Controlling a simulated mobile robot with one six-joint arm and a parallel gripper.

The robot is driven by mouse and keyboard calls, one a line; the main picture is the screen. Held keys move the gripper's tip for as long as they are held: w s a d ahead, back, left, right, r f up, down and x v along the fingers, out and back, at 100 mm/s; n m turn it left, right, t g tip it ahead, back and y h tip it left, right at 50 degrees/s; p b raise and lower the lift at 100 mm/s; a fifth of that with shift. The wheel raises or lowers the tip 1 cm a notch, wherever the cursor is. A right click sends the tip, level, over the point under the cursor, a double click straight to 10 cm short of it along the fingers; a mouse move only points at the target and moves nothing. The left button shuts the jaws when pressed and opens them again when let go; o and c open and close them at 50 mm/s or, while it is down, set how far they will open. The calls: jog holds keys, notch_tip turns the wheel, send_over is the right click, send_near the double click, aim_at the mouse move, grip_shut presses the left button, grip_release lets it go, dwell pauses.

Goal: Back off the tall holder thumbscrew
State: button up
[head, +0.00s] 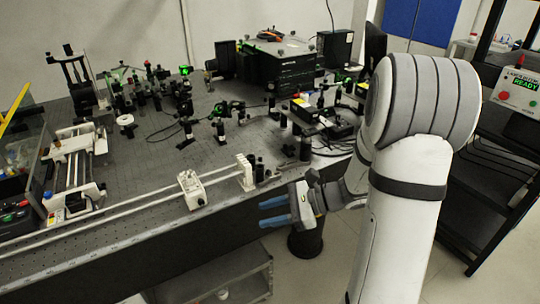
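My gripper (264,213) is at the bench's front edge, in the lower middle of the head view. Its two blue fingers point left with a gap between them, and nothing shows between them. A dark upright post holder (305,148) stands on the bench above and to the right of the gripper, clearly apart from it. I cannot tell for sure that this is the tall holder. Its thumbscrew is too small to make out.
The optical bench (150,165) carries several small mounts and a black laser box (285,70). A white carriage (192,190) sits on the long rail, left of the gripper. A white end block (245,172) stands close above the gripper. A black shelf rack (485,190) stands right.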

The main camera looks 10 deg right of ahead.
aim_at(270, 173)
jog(key=w+d+m+t+p, duration=0.3)
jog(key=w+d+m+t, duration=0.5)
jog(key=d+m+t, duration=0.15)
jog(key=shift+m+g, duration=0.25)
jog(key=x, duration=0.7)
jog(key=shift+w+p, duration=0.4)
jog(key=shift+w, duration=0.1)
grip_shut()
jog(key=shift+d, duration=0.15)
